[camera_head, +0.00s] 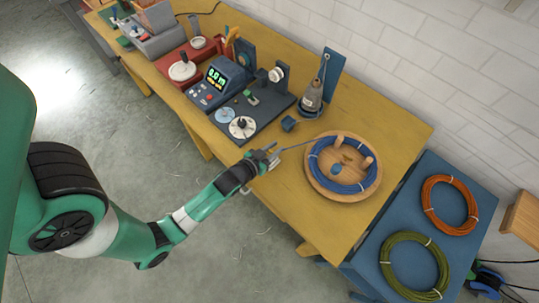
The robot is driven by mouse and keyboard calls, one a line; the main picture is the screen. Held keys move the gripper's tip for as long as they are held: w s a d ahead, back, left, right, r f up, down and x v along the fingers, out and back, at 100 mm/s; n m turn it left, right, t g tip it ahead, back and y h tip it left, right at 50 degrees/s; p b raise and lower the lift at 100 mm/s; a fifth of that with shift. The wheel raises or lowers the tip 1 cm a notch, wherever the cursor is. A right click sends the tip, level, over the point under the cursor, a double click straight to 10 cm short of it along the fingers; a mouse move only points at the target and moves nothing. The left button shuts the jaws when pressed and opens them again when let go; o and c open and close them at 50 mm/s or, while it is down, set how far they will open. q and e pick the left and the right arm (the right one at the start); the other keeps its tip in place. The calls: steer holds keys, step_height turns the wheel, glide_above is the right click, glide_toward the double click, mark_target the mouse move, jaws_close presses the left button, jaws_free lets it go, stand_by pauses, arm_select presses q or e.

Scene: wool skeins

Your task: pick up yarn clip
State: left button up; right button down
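My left gripper (272,155) is over the front edge of the yellow table (292,192), left of the round wooden tray (376,186). A thin blue strand (300,145) runs from the tray to its fingertips. The fingers are too small to show whether they are shut on the strand. I cannot pick out a yarn clip for certain. A small green piece (252,98) lies on the dark plate behind the gripper. My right gripper is not in view.
Blue yarn (322,172) is coiled in the tray. A grey cone-shaped holder (312,97) and a small blue block (289,123) stand behind the gripper. A meter with a green display (217,78) is further left. Orange (430,190) and olive (442,275) skeins lie on the blue side table (378,241).

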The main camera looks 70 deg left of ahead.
arm_select(q)
jaws_close()
